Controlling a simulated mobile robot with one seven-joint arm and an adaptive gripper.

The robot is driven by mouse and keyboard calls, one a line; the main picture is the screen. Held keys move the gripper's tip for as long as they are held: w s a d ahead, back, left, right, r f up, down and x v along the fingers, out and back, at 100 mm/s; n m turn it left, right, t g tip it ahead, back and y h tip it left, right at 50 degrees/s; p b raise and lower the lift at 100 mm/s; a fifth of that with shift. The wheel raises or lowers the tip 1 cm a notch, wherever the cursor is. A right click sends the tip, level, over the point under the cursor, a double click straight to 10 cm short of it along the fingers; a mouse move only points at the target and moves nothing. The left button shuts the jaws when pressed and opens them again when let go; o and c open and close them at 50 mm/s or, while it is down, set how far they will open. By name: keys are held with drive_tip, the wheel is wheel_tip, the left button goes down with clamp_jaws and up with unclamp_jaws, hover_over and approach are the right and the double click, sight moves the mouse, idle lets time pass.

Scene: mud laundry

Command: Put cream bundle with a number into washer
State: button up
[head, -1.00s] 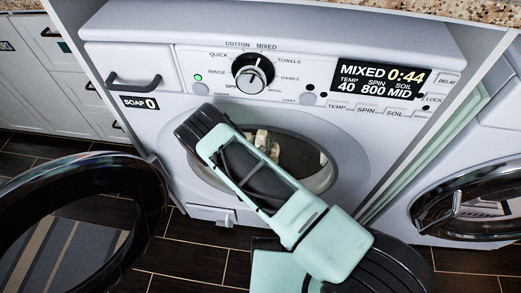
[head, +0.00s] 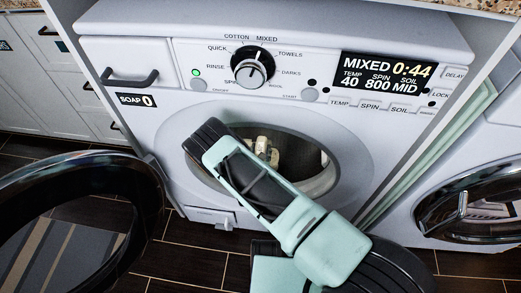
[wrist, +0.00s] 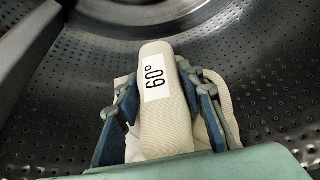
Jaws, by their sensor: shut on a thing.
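The cream bundle (wrist: 167,117) carries a white label reading 60° and is held between the fingers of my gripper (wrist: 162,110) in the wrist view. The perforated metal drum of the washer (wrist: 260,60) surrounds them there. In the head view the washer (head: 350,140) stands open, its dark round door (head: 150,200) swung out to the left. My arm reaches into the opening. A small cream part shows past the arm inside the drum (head: 290,155), but the fingers are mostly hidden there. I cannot tell whether the bundle touches the drum wall.
A second machine with a closed round door (head: 465,205) stands at the right. The washer's panel (head: 320,75) reads MIXED 0:44, with a soap drawer (head: 130,75) at its left. A striped mat (head: 65,250) lies on the dark tiled floor behind the open door.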

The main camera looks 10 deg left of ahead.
drive_tip(key=o, duration=1.3)
drive_tip(key=shift+f, duration=0.1)
drive_tip(key=shift+c, duration=0.2)
